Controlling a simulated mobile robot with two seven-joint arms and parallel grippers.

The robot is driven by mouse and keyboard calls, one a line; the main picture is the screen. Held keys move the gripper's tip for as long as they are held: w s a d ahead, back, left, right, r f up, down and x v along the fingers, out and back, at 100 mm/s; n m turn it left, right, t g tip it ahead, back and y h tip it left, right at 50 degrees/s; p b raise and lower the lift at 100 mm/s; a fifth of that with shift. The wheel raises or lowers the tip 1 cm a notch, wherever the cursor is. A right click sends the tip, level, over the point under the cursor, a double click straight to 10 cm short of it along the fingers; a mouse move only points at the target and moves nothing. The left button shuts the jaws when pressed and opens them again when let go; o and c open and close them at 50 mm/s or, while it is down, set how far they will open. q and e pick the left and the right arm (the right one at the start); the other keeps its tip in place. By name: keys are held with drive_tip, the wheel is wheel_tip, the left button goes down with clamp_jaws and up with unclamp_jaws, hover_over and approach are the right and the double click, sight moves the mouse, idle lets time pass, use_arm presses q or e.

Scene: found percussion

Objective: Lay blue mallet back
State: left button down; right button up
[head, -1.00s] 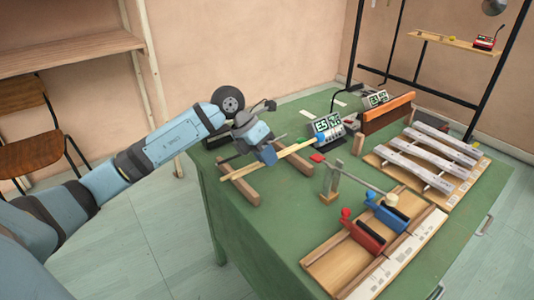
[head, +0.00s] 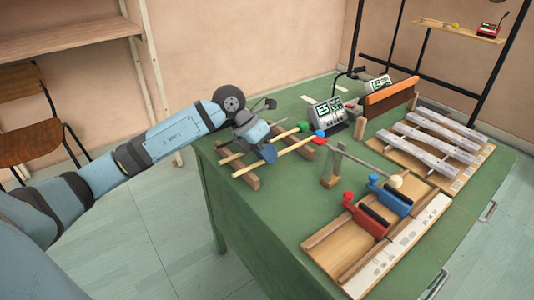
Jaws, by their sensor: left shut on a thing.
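My left gripper (head: 268,153) is shut on the pale wooden stick of the blue mallet (head: 290,150). The mallet's blue head (head: 320,133) points to the right, and its bare end sticks out to the lower left. The stick lies across the view of two wooden rest bars (head: 252,182) on the green table; I cannot tell whether it touches them. A green-headed mallet (head: 303,126) lies just behind it, roughly parallel, partly hidden by the gripper. My right gripper is not in view.
A post with a pale-balled arm (head: 396,181), red (head: 366,220) and blue (head: 391,196) blocks, and metal bars (head: 440,140) stand to the right. A display (head: 326,113) stands behind. The front left tabletop is clear.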

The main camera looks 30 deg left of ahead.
use_arm(q)
drive_tip(key=shift+f, duration=0.3)
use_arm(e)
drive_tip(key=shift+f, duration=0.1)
use_arm(q)
drive_tip(key=c, duration=1.1)
unclamp_jaws()
drive_tip(key=p+v, duration=0.1)
drive_tip(key=v, duration=0.4)
drive_tip(key=p+v, duration=0.2)
drive_tip(key=v, duration=0.7)
drive_tip(key=shift+d, duration=0.1)
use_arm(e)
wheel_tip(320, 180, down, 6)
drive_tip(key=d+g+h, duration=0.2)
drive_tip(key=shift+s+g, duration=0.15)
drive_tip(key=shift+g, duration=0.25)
